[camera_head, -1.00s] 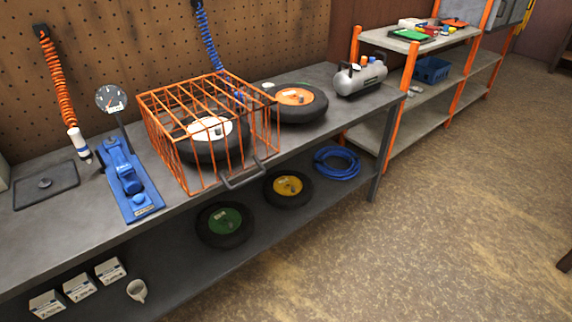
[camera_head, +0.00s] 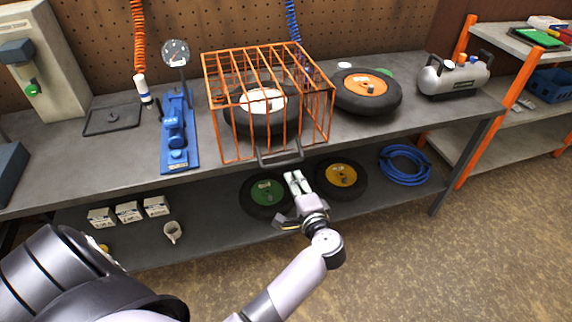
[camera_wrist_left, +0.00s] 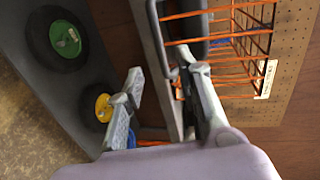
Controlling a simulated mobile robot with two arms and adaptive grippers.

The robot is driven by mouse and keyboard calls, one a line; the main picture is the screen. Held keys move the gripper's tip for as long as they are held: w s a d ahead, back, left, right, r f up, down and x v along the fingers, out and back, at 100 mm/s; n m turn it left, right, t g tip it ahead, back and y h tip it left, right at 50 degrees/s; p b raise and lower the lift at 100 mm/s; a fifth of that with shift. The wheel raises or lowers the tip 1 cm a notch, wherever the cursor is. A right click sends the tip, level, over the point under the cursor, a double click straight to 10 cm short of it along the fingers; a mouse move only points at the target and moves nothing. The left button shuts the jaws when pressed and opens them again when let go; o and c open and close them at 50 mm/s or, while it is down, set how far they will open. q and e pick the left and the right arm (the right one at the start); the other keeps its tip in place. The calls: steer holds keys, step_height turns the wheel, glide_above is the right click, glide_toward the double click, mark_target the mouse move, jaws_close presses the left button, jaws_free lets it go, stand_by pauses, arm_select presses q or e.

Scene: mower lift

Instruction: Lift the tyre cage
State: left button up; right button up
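The orange wire tyre cage (camera_head: 262,62) stands on the grey bench over a black wheel with a white hub (camera_head: 263,104). Its dark handle (camera_head: 280,160) sticks out at the front over the bench edge. My left gripper (camera_head: 294,180) is just below and in front of the handle, its fingers pointing up at it. In the left wrist view the gripper (camera_wrist_left: 162,65) is open, with the handle (camera_wrist_left: 164,62) close to the fingertips and one finger overlapping it. I cannot tell whether they touch. My right gripper is out of view.
An orange-hub wheel (camera_head: 366,90) stands right of the cage and a blue tool with a gauge (camera_head: 177,135) left. A silver tank (camera_head: 452,76) is farther right. Green-hub (camera_head: 266,192) and yellow-hub (camera_head: 341,177) wheels and a blue hose (camera_head: 405,164) lie on the lower shelf.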

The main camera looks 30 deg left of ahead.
mark_target(284, 164)
arm_select(q)
steer(key=b+x, duration=0.3)
steer(key=x, duration=0.9)
steer(key=shift+w+d, duration=0.15)
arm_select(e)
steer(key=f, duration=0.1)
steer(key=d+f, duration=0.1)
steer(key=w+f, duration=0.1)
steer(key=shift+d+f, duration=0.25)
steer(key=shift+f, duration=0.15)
arm_select(q)
jaws_close()
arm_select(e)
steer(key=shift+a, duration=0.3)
